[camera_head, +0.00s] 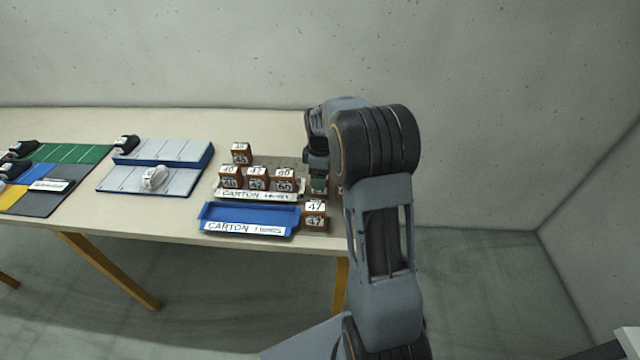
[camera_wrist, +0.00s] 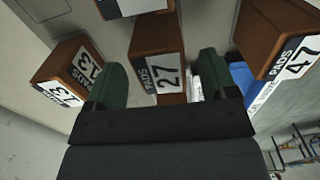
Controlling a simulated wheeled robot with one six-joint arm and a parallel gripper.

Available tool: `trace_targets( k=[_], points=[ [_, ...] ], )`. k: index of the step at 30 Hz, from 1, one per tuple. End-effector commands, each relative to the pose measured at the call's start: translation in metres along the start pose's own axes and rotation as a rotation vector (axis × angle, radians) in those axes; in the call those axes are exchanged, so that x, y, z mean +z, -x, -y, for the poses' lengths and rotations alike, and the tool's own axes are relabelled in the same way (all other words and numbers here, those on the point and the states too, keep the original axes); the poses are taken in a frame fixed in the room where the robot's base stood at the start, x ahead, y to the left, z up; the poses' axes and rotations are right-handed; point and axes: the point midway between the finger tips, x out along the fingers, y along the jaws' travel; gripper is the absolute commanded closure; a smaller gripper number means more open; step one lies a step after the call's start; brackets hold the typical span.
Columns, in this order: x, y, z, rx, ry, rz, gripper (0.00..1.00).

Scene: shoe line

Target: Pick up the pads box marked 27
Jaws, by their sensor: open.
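The pads box marked 27 (camera_wrist: 157,62) is a brown box with a white label, seen in the wrist view between the green fingertips of my gripper (camera_wrist: 164,78). My gripper is open, with one finger on each side of the box. I cannot tell whether either finger touches it. In the head view my gripper (camera_head: 318,183) points down at the right end of the table, and my arm hides the box marked 27 there.
A box marked 13 (camera_wrist: 66,75) stands left in the wrist view, and a pads box marked 47 (camera_wrist: 277,40) stands right. In the head view, several numbered boxes stand by a carton tray (camera_head: 222,189). A blue carton tray (camera_head: 250,215) lies in front.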

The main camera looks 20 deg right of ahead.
Motion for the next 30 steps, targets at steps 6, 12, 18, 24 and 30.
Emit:
trace_targets(
  k=[6,12,18,24,30],
  points=[
    [0.000,-0.024,0.001,-0.001,0.000,0.000,0.21],
    [0.000,-0.028,0.001,0.000,0.000,0.000,0.21],
    [0.000,-0.027,0.001,0.000,0.000,0.000,0.29],
    [0.000,-0.027,0.001,0.000,0.000,0.000,0.48],
    [0.000,-0.027,0.001,0.000,0.000,0.000,0.67]
  ],
)
